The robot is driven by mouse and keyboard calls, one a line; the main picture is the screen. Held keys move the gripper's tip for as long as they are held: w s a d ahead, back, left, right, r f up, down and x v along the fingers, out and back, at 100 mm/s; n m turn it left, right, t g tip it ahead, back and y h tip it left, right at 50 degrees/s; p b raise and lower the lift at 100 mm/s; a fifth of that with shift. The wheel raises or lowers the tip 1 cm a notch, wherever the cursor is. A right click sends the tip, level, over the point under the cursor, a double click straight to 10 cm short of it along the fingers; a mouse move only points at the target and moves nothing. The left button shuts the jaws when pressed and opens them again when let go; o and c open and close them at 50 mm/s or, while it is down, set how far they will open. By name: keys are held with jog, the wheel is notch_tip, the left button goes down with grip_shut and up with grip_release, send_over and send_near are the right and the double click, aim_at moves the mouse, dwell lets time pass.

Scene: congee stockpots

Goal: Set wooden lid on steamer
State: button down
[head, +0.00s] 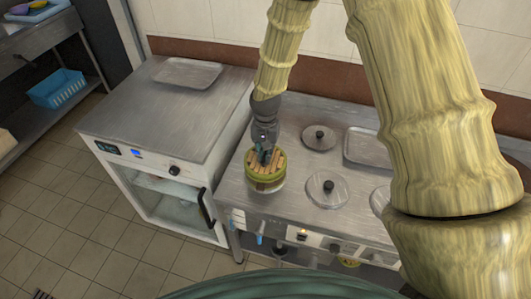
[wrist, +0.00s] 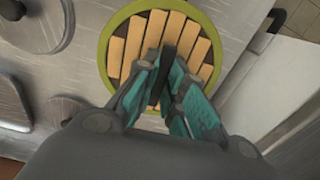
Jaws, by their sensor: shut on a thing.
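The wooden lid (head: 277,160) is round with pale slats and a green rim. It fills the upper middle of the wrist view (wrist: 133,47). My gripper (head: 264,156) points down over its middle. In the wrist view, the teal fingers of my gripper (wrist: 170,75) are shut on the lid's dark upright handle (wrist: 169,57). A green, round steamer (head: 266,183) shows just under the lid at the left front of the steel counter. The lid hides most of it, and I cannot tell whether the two touch.
Flat round pot lids (head: 326,188) (head: 319,137) and a rectangular tray (head: 366,147) lie right of the steamer on the counter (head: 297,205). A glass-fronted cabinet (head: 160,120) with a tray (head: 188,73) on top stands to the left, across a narrow gap.

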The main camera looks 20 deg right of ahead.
jog(key=shift+f, duration=0.6)
jog(key=c, duration=1.8)
grip_release()
jog(key=shift+o, duration=0.2)
jog(key=shift+r, duration=0.15)
notch_tip(320, 180, up, 11)
jog(key=p, duration=0.7)
